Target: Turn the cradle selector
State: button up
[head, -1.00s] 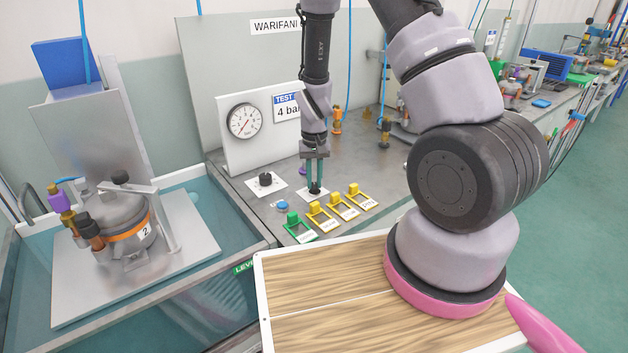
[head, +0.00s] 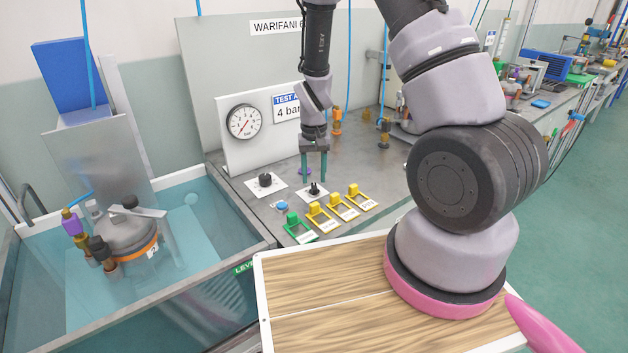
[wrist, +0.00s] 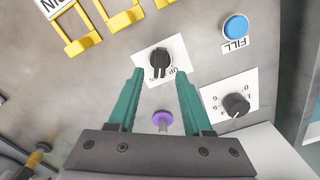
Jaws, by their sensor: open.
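The cradle selector (head: 314,189) is a black knob on a white plate on the grey bench top. In the wrist view the selector (wrist: 159,63) lies beyond and between the fingertips, with "UP" lettering beside it. My gripper (head: 314,180) points down over it with green fingers spread. In the wrist view my gripper (wrist: 160,78) is open, with nothing held between its fingers.
A second black knob (head: 265,180) with a number scale and a blue FILL button (head: 282,206) are close to the left. A purple-topped item (wrist: 162,118) stands behind. A pressure gauge (head: 244,121) stands at the back.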

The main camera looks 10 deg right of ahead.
notch_tip(320, 180, up, 9)
jog(key=shift+f, duration=0.15)
dwell(0.5)
notch_tip(320, 180, up, 19)
jog(key=m+t+y, duration=0.2)
jog(key=t, duration=0.1)
send_over(314, 184)
jog(key=s+d, duration=0.3)
jog(key=s, duration=0.2)
jog(key=s+d+r+t, duration=0.3)
jog(key=s+r+t, duration=0.1)
jog(key=s+r, duration=0.8)
jog(key=shift+s+m, duration=0.4)
jog(key=shift+s, duration=0.3)
jog(key=shift+r, duration=0.1)
